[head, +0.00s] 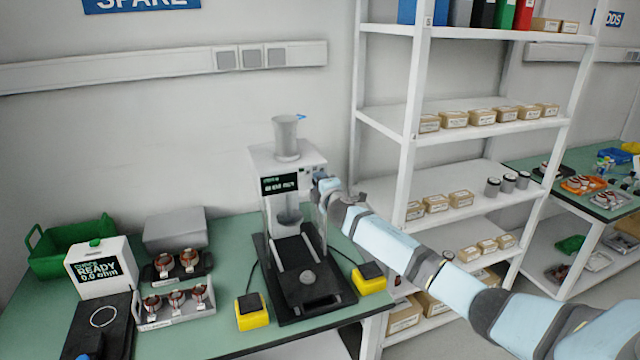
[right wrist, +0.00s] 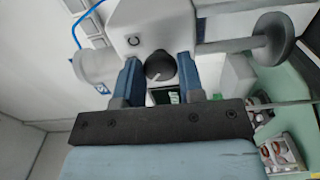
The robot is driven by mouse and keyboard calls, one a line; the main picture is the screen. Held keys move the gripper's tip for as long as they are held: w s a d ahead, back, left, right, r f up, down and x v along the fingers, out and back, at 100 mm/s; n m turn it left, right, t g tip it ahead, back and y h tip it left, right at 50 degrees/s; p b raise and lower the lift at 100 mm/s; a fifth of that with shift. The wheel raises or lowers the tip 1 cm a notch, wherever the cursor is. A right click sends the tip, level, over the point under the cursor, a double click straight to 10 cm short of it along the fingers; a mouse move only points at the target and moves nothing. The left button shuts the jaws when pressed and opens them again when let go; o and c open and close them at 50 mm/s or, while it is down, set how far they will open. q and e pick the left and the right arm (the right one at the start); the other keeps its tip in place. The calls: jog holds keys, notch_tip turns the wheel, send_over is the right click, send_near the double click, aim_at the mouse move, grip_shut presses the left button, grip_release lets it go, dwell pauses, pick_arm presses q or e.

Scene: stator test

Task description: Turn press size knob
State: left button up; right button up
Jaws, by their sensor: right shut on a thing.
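The press (head: 258,160) stands on the green bench, with a white head, a small dark display (head: 279,184) and a black base. My right gripper (head: 324,186) is at the right side of the press head. In the right wrist view, the size knob (right wrist: 160,66) is round and black with a white pointer mark. It sits between the two blue fingers of my right gripper (right wrist: 158,76), which is shut on it. In the head view the gripper hides the knob. My left gripper is not in view.
Two yellow button boxes (head: 251,312) flank the press base. At left are a resistance meter (head: 101,268) reading READY 0.0 ohm, a green bin (head: 70,245) and a tray of stators (head: 176,316). A white shelf rack (head: 409,110) stands right of the press, behind my right arm.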

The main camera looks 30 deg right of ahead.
dwell(0.3)
jog(key=o, duration=0.9)
jog(key=b+v, duration=0.1)
jog(key=v, duration=1.2)
jog(key=shift+s+b, duration=0.4)
jog(key=shift+f, duration=0.15)
